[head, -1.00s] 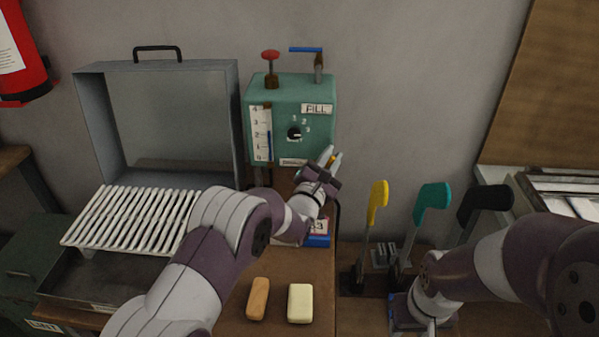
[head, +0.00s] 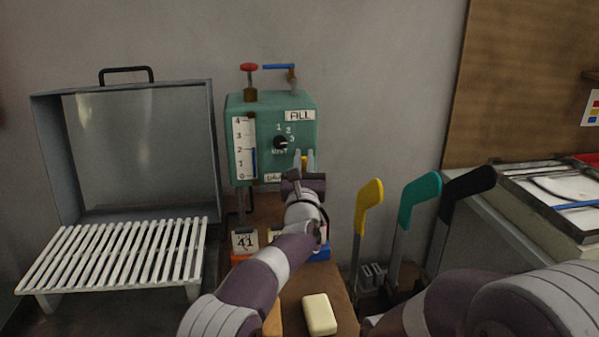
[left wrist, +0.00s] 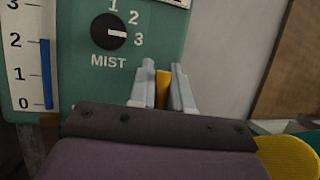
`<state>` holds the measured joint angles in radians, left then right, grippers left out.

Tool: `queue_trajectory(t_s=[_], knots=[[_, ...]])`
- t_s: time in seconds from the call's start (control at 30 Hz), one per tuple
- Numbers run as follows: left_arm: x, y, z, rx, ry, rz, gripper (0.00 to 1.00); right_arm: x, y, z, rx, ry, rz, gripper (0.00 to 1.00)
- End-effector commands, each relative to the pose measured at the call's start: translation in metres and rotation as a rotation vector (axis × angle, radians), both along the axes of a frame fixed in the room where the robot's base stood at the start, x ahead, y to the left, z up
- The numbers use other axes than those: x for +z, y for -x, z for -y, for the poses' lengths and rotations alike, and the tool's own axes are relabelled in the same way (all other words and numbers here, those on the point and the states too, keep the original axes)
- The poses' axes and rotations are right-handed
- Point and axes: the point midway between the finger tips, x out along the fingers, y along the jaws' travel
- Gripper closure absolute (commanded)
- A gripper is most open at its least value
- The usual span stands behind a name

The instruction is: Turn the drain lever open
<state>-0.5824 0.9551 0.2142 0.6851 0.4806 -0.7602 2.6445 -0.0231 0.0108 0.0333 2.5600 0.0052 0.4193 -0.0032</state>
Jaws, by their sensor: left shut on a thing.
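The green box (head: 240,106) stands against the wall, with a dial, a level scale and a "FILL" label. A yellow lever (left wrist: 162,88) stands upright near its lower right edge; I take it to be the drain lever. My left gripper (head: 304,160) is at that corner. In the left wrist view the two grey fingers (left wrist: 162,92) are shut on the yellow lever, one on each side. The lever's lower part is hidden by my gripper. The label under the dial is mostly hidden. My right arm enters at the lower right; its gripper is not visible.
A red knob (head: 249,67) and a blue handle (head: 279,67) top the box. A white slatted rack (head: 118,255) and an open grey case (head: 45,150) are at left. Yellow (head: 369,195), teal (head: 419,190) and black (head: 468,184) paddles stand at right. A pale soap bar (head: 319,314) lies in front.

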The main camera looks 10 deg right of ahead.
Motion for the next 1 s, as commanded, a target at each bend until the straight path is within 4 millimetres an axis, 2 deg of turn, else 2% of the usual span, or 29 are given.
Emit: queue_trajectory(t_s=[0.03,0.47,0.5,0.53,0.87,1.0], knots=[[-0.0046,-0.0007,0.0005,0.000,0.003,-0.005,1.00,-0.0026,0.0000,0.0000,0.000,0.000,0.000,0.57],[-0.0027,-0.0011,0.0009,0.001,0.010,-0.005,1.00,-0.0027,0.0000,0.0000,0.000,0.000,0.000,0.57],[-0.0028,-0.0011,0.0008,0.001,0.010,-0.005,0.72,-0.0027,0.0000,0.0000,0.000,0.000,0.000,0.57],[-0.0027,-0.0011,0.0008,0.001,0.010,-0.005,0.62,-0.0027,0.0000,0.0000,0.000,0.000,0.000,0.57],[-0.0014,0.0001,0.0007,0.001,0.011,-0.002,0.61,-0.0032,0.0000,0.0000,0.000,0.000,0.000,0.57],[-0.0064,0.0085,-0.0009,0.001,0.010,-0.003,0.61,-0.0071,0.0000,0.0000,0.000,0.000,0.000,0.57]])
